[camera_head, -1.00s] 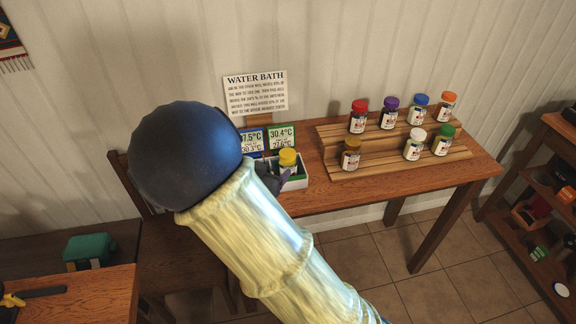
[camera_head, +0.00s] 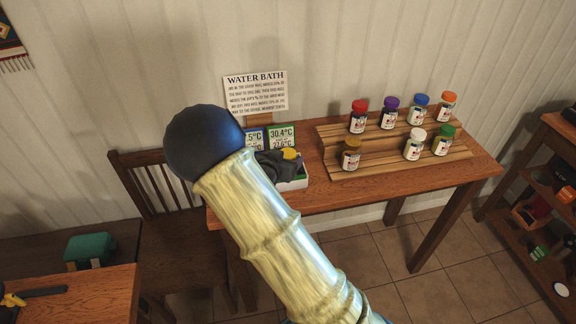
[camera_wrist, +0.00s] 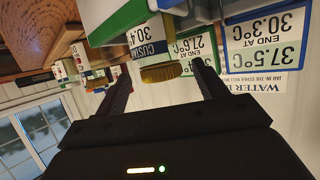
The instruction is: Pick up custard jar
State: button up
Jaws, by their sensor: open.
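The custard jar has a yellow lid (camera_head: 290,153) and stands in the white water bath box (camera_head: 296,184) on the table, mostly hidden by my gripper (camera_head: 273,164). In the wrist view, which is upside down, part of the jar's "CUS..." label (camera_wrist: 150,36) and its yellow lid (camera_wrist: 161,73) show. My gripper's two dark fingers (camera_wrist: 160,70) are open, one on each side of the lid in that view, with gaps visible. I cannot tell how deep the fingers reach around the jar.
Temperature displays (camera_head: 282,137) and the "WATER BATH" sign (camera_head: 255,92) stand just behind the box. A chair (camera_head: 150,183) is at the left.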

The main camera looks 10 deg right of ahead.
jog(key=shift+f+p+x, duration=0.1)
jog(key=shift+p+x, duration=0.2)
jog(key=shift+x, duration=1.05)
jog(key=shift+f+p+x, duration=0.15)
jog(key=shift+p+x, duration=0.1)
jog(key=shift+x, duration=1.1)
jog(key=shift+s+a, duration=0.1)
jog(key=shift+s, duration=0.05)
jog(key=c, duration=1.4)
jog(key=shift+s, duration=0.1)
notch_tip(320, 180, up, 10)
jog(key=shift+r, duration=0.1)
